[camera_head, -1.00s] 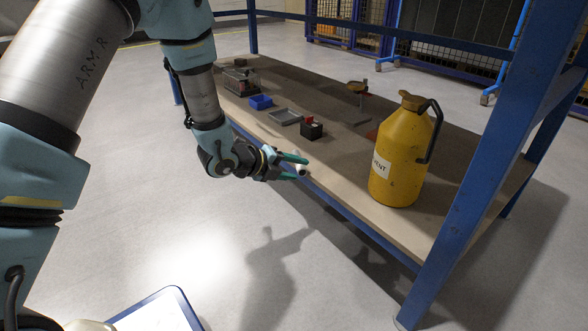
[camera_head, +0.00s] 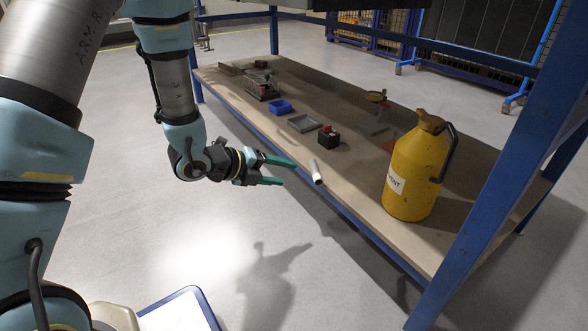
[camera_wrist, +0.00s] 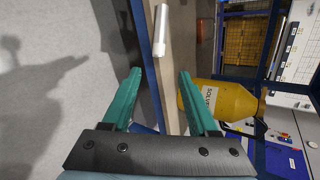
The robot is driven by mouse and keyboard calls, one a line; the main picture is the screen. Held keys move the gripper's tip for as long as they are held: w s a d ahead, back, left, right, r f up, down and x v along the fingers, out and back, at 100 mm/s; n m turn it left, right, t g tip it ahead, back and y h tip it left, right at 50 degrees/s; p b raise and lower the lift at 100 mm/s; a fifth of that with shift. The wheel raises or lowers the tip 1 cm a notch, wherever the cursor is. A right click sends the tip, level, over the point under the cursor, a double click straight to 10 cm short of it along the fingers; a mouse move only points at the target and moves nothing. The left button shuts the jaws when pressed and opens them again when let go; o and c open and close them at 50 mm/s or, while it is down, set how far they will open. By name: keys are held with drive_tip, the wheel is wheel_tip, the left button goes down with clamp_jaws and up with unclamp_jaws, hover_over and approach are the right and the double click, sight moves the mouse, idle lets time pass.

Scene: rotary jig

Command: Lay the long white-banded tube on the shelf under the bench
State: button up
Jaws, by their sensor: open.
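The white tube (camera_head: 316,171) lies on the wooden shelf (camera_head: 352,206) under the blue-framed bench, close to the shelf's front edge. It also shows in the wrist view (camera_wrist: 160,30), ahead of the fingertips and apart from them. A dark or separate band on it is too small to make out. My gripper (camera_head: 289,172) is open and empty, just outside the shelf's front edge, to the left of the tube. In the wrist view its two green fingers (camera_wrist: 160,75) are spread wide with nothing between them.
A yellow solvent can (camera_head: 415,180) stands on the shelf to the right of the tube. A black box with red (camera_head: 328,136), a grey tray (camera_head: 304,123) and a blue bin (camera_head: 280,106) stand behind it. A blue bench leg (camera_head: 478,200) rises at the right.

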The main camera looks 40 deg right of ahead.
drive_tip(key=shift+a+r, duration=0.2)
drive_tip(key=shift+a, duration=0.25)
drive_tip(key=w+a+r+n+t+y, duration=0.3)
drive_tip(key=w+a+n+t+y, duration=0.15)
drive_tip(key=w+a+n, duration=0.7)
drive_tip(key=w+a+r+n+t+y, duration=0.25)
drive_tip(key=a+n+y, duration=0.25)
drive_tip(key=a+n, duration=0.8)
drive_tip(key=s+a+r+n+g+y, duration=0.1)
drive_tip(key=s+a+r+n+g, duration=0.1)
drive_tip(key=s+a+n, duration=0.4)
drive_tip(key=s+a+r+n+g+y, duration=0.1)
drive_tip(key=s+a+r+n+g, duration=0.2)
drive_tip(key=a+n, duration=0.5)
wheel_tip(320, 180, up, 50)
drive_tip(key=s+p, duration=0.1)
drive_tip(key=p, duration=5)
drive_tip(key=shift+s+a, duration=0.15)
drive_tip(key=shift+s, duration=0.05)
